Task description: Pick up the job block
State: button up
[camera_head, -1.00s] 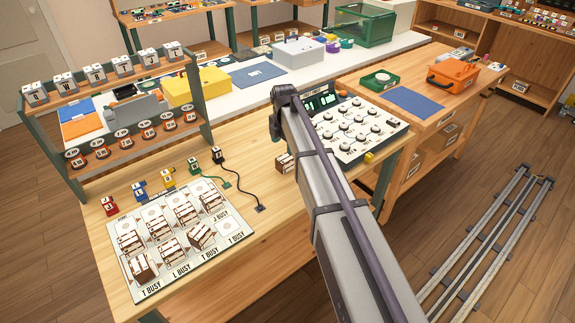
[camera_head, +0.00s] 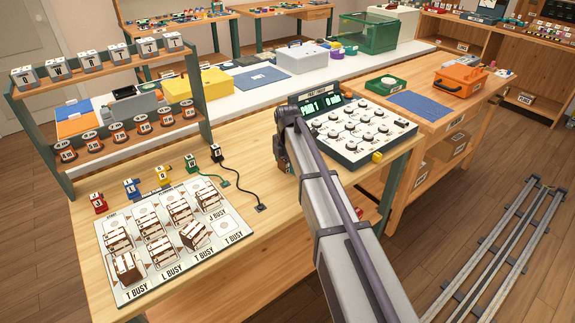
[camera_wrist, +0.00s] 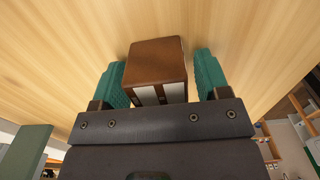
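A brown block with white-and-brown striped sides, the job block (camera_wrist: 156,62), shows in the wrist view, on or just above the light wood table. My gripper (camera_wrist: 162,75) has its two green fingers on either side of it. A gap shows between the block and the right finger; the left finger is close to it, and I cannot tell if they touch. In the head view my arm hides the gripper and most of the block. A white board (camera_head: 232,232) on the table carries several similar brown blocks.
A switch panel with knobs (camera_head: 345,150) and a lit display stands beside my arm. Several small coloured plugs, one green (camera_head: 191,163), stand behind the board, two with cords. A two-tier rack (camera_head: 200,125) stands at the left. Bare table (camera_head: 265,235) lies between board and arm.

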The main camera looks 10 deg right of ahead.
jog(key=c, duration=0.8)
notch_tip(320, 180, up, 10)
jog(key=p, duration=1)
jog(key=shift+r, duration=0.15)
jog(key=shift+c, duration=0.2)
